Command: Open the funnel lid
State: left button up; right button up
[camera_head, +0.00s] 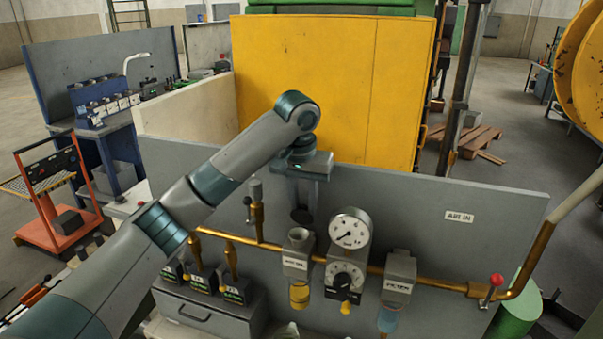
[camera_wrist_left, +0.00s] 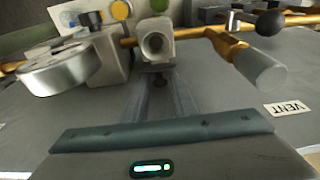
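The funnel (camera_head: 300,237) is a small grey cup on top of the lubricator block on the brass pipe. In the left wrist view its round mouth (camera_wrist_left: 157,45) shows, with no cover over it. A small dark round part (camera_head: 302,215) is just above and behind the funnel in the head view; I cannot tell if it is the lid. My left gripper (camera_head: 303,202) points down over the funnel area, its fingers close to this dark part. The fingers (camera_wrist_left: 161,92) look near each other; their gap and any contact are unclear. My right gripper is not in view.
A pressure gauge (camera_head: 350,228), a regulator (camera_head: 345,277) and a filter (camera_head: 399,270) stand right of the funnel on the brass pipe (camera_head: 440,284). A vertical valve (camera_head: 257,210) is to its left. The grey panel (camera_head: 420,205) rises behind.

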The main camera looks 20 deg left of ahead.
pick_arm(q)
jog(key=shift+r, duration=0.6)
jog(key=s+r+b, duration=0.3)
jog(key=r+b, duration=0.1)
jog(key=r, duration=1.1)
jog(key=shift+r, duration=0.15)
